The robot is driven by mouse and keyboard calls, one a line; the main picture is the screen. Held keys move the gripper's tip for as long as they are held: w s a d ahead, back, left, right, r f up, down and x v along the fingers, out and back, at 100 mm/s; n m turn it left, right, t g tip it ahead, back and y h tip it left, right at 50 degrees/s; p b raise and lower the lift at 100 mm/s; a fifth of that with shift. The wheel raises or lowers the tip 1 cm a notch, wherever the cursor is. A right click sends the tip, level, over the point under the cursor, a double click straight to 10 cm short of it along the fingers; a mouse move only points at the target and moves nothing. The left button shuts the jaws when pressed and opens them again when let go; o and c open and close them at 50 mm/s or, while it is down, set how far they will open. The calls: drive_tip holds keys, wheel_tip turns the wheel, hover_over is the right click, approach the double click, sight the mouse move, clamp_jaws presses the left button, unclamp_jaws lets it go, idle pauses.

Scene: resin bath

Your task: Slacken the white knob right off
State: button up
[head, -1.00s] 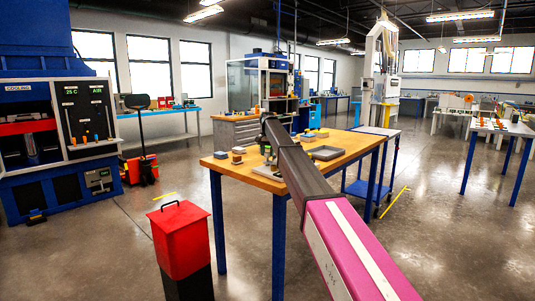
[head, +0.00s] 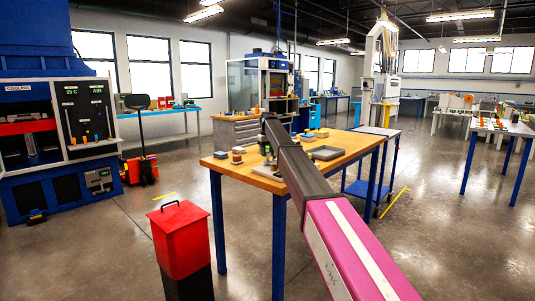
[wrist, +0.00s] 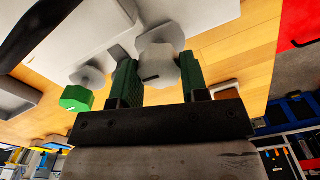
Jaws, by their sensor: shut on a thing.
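In the wrist view the white knob (wrist: 158,70) is pale and lobed, with a short dark mark on its face. It sits between the two green fingers of my gripper (wrist: 158,83), which is shut on it. A round white part (wrist: 160,38) shows just behind the knob, joined to a pale fixture (wrist: 110,30). A green knob (wrist: 76,98) is on the same fixture, left of my fingers and apart from them. In the head view my arm largely hides the gripper and the white knob at the workbench (head: 245,178).
Small blue and brown blocks (head: 237,158) lie to the left, with bare wood between. A red bin (head: 180,240) stands on the floor before the bench.

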sight(267, 153)
drive_tip(key=shift+n, duration=0.3)
idle(0.4)
drive_tip(key=o, duration=0.9)
drive_tip(key=shift+o, duration=0.2)
wheel_tip(267, 153, up, 11)
drive_tip(key=shift+f, duration=0.1)
